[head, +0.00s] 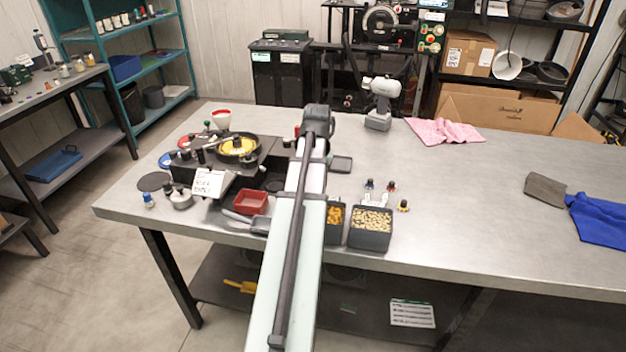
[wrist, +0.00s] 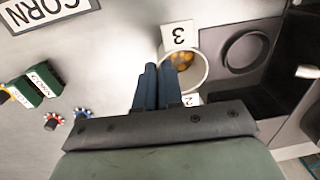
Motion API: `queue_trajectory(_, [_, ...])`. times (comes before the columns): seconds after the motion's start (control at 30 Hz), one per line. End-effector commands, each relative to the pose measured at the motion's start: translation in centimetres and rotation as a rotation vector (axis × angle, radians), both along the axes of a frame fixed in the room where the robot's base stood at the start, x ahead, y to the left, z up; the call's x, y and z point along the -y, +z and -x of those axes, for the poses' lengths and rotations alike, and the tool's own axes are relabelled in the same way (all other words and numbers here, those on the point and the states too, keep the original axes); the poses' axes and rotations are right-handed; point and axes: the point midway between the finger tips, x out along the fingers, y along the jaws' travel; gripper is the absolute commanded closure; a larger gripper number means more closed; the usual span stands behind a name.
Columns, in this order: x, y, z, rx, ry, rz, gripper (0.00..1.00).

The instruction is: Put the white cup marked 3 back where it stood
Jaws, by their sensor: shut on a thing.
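In the wrist view, a white round cup (wrist: 205,74) holds some yellow-orange pieces. A white tag marked 3 (wrist: 179,35) stands at its rim. My gripper (wrist: 159,66) has its two dark fingers close together at the cup's left edge, shut on the cup. The fingers hide part of that wall. Part of a second white tag marked 2 (wrist: 191,99) shows just below the cup. In the head view my arm covers the gripper, and I cannot make out the cup there.
The wrist view shows a grey housing with a round recess (wrist: 246,51), a CORN sign (wrist: 45,13) and green labelled blocks (wrist: 28,91). In the head view, a red tray (head: 251,202) and a seed bin (head: 369,240) flank my arm.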

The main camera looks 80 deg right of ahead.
Motion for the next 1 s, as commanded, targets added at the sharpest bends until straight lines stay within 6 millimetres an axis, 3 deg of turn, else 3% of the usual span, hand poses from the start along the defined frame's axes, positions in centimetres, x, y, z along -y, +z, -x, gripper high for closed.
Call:
queue_trajectory(0.77, [-0.01,-0.94,0.0,0.0,0.0,0.0,1.0])
queue_trajectory(0.8, [-0.01,-0.93,0.0,0.0,0.0,0.0,0.91])
queue_trajectory(1.0, [0.0,-0.93,0.0,0.0,0.0,0.0,0.71])
